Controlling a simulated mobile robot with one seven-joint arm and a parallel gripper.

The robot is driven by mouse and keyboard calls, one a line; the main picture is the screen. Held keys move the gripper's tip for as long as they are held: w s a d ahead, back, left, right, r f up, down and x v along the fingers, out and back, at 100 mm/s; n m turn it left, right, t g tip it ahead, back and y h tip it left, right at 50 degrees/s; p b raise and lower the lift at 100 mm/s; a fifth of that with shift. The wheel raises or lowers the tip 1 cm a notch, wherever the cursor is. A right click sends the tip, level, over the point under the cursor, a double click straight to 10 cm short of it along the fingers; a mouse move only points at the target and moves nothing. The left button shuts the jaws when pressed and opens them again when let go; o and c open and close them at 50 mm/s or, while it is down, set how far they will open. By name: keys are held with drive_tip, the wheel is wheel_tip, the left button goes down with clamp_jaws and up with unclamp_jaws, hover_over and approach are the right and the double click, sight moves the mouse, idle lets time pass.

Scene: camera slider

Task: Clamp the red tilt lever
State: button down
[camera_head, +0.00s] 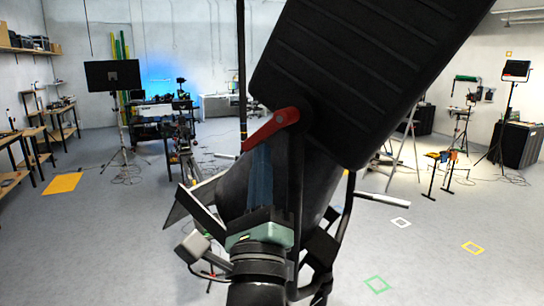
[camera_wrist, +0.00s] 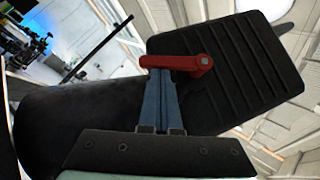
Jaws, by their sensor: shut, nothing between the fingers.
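The red tilt lever (camera_head: 268,130) is mounted by its round end at the lower left edge of a large black ridged panel (camera_head: 375,65). In the head view it slants down to the left from that pivot. In the wrist view the lever (camera_wrist: 175,62) lies nearly level, its free end to the left. My gripper (camera_head: 260,149) has blue fingers, closed together with nothing between them. In the wrist view the tips of my gripper (camera_wrist: 161,72) are just below the lever's free half. I cannot tell whether they touch it.
A dark rounded body (camera_wrist: 65,125) lies behind and left of my fingers, below the panel (camera_wrist: 230,65). A thin black upright pole (camera_head: 241,70) stands left of the panel. A monitor on a stand (camera_head: 112,75) is farther back left. Open floor (camera_head: 90,240) lies at left.

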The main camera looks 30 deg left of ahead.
sight(244, 148)
drive_tip(key=shift+a+r+p, duration=0.3)
drive_tip(key=shift+a+p, duration=0.05)
drive_tip(key=shift+p, duration=0.15)
drive_tip(key=m+t+h, duration=0.1)
drive_tip(key=m, duration=0.1)
drive_tip(key=a+m+t+h, duration=0.1)
drive_tip(key=m+h, duration=0.1)
drive_tip(key=m, duration=0.1)
drive_tip(key=m+t+h+p, duration=0.1)
drive_tip(key=m+h, duration=0.1)
drive_tip(key=shift+a+r+t, duration=0.15)
drive_tip(key=shift+r+t, duration=0.15)
drive_tip(key=shift+t, duration=0.1)
drive_tip(key=shift+w+a+r+m+t+h+b, duration=0.15)
drive_tip(key=shift+m+h+b, duration=0.1)
drive_tip(key=shift+m+h, duration=0.7)
drive_tip(key=shift+s+a+r+m+t+h+b, duration=0.15)
drive_tip(key=shift+m+t+h+b, duration=0.1)
drive_tip(key=shift+m+h, duration=0.7)
drive_tip(key=shift+w+a+r+m+t+h+b, duration=0.15)
drive_tip(key=shift+m+h+b, duration=0.1)
drive_tip(key=shift+m+h, duration=0.65)
drive_tip(key=shift+a+r+m+h+b, duration=0.15)
drive_tip(key=shift+m+h+b, duration=0.2)
drive_tip(key=shift+m+h, duration=0.5)
drive_tip(key=shift+a+r+m+h+b, duration=0.15)
drive_tip(key=shift+m+h+b, duration=0.2)
drive_tip(key=shift+m+h, duration=0.45)
drive_tip(key=shift+d+r, duration=0.1)
